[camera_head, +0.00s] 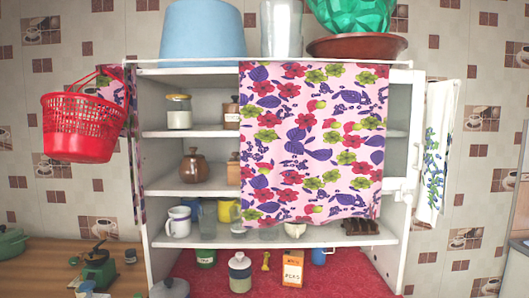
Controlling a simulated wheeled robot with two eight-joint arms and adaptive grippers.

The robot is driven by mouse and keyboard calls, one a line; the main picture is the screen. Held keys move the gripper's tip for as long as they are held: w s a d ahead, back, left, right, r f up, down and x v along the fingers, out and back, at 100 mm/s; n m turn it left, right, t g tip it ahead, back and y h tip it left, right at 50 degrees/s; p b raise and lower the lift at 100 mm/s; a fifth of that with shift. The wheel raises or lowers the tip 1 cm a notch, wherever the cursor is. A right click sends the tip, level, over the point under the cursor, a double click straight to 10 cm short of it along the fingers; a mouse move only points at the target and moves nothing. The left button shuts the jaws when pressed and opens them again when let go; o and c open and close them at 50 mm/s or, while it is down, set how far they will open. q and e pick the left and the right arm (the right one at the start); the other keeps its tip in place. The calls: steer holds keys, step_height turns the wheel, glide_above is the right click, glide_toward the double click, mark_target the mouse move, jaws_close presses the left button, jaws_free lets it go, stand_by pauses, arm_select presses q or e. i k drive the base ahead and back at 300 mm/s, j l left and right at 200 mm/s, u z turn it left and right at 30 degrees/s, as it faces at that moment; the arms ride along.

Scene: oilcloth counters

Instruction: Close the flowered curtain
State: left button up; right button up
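The flowered curtain (312,140) is pink with red, purple and green flowers. It hangs from the top of a white shelf unit (190,72) and covers the middle and right of the upper shelves. Its left edge hangs near the middle of the opening, so the left part of the shelves is uncovered. Its lower edge reaches nearly to the lowest white shelf. A narrow strip of similar flowered cloth (133,110) shows at the unit's left side. Neither of my grippers is in view.
A red basket (78,128) hangs at the unit's left side. A patterned cloth (436,150) hangs at the right. Jars and mugs fill the open shelves. A green grinder (98,268) stands lower left.

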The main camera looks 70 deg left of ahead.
mark_target(312, 134)
steer(key=u, duration=2)
